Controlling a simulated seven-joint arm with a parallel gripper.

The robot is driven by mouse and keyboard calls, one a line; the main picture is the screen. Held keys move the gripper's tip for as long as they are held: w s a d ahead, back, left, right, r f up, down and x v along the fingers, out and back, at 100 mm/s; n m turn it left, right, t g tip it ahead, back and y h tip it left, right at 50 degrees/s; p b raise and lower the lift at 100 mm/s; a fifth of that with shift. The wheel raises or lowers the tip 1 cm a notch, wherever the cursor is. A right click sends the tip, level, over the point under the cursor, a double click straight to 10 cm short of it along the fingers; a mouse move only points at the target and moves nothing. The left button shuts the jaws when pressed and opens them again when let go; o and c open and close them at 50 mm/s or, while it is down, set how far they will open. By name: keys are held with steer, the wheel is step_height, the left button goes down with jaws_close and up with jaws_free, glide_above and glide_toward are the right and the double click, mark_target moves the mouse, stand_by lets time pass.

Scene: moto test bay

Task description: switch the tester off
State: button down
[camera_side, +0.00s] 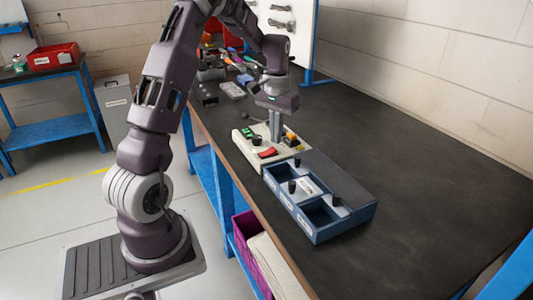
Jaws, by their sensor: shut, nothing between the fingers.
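The tester (249,153) is a pale box on the dark bench. Its top carries a green part (247,132), a black knob (257,141), a red part (268,153) and a yellow-orange part (291,137). I cannot tell which of these is the power switch or how it is set. My gripper (275,137) is shut and empty. It points down over the middle of the tester, between the black knob and the yellow-orange part. I cannot tell whether its fingertips touch the panel.
A blue tray (318,235) with compartments and dark upright pegs stands right in front of the tester. Tools and small boxes (232,90) lie behind it on the bench. The bench top (430,190) is clear to the right. A red bin (53,57) stands on another table.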

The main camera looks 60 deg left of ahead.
steer(key=shift+f, duration=0.1)
steer(key=shift+f, duration=0.55)
steer(key=shift+f, duration=0.55)
stand_by(0.4)
step_height(320, 180, up, 7)
steer(key=s+d+r+m+t, duration=0.1)
steer(key=s+d+r, duration=0.2)
steer(key=d+r, duration=0.3)
steer(key=s+d+r+m+t, duration=0.1)
steer(key=s+d+r+m, duration=0.15)
steer(key=d, duration=0.55)
steer(key=s+d+m+t, duration=0.2)
steer(key=s+d+t, duration=0.1)
steer(key=s+d, duration=0.8)
steer(key=s, duration=0.5)
steer(key=shift+f+t, duration=0.15)
steer(key=shift+t, duration=0.15)
